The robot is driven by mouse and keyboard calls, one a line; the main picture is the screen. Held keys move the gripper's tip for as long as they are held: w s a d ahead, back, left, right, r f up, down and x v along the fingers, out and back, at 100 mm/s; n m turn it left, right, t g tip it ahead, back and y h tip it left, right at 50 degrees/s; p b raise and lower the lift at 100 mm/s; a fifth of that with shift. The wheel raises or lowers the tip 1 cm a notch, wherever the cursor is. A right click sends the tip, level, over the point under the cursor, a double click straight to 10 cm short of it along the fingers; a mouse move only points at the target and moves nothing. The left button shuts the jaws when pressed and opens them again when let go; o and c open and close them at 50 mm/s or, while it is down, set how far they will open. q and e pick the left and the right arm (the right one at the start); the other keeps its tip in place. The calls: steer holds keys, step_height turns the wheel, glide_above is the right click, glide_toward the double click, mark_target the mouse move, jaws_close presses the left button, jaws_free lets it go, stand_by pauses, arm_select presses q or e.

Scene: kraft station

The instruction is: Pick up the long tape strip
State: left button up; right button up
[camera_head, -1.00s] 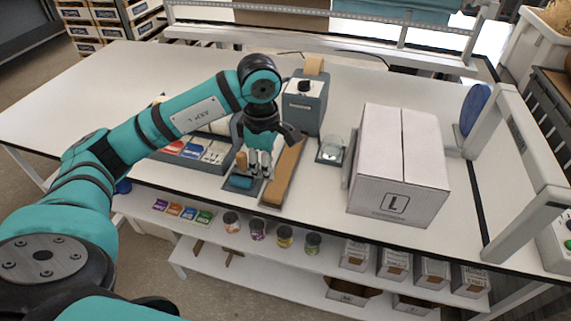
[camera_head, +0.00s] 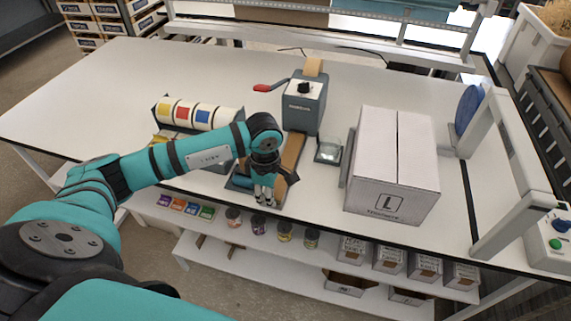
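The long tape strip (camera_head: 292,152) is brown and lies on a narrow grey tray in front of the grey tape dispenser (camera_head: 304,103). Its near part is hidden behind my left gripper (camera_head: 264,194). That gripper points down over the near end of the tray, at the table's front edge. Its fingertips sit low, beside or over the strip; I cannot tell whether they touch it. Whether the fingers are open or shut is unclear. My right gripper is not in view.
A white box marked L (camera_head: 393,165) stands right of the strip, with a small glass dish (camera_head: 328,150) between them. A rack of label rolls (camera_head: 200,116) stands at the left. A lower shelf (camera_head: 300,262) holds jars and small boxes. The table's far left is clear.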

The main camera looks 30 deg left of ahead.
arm_select(q)
jaws_close()
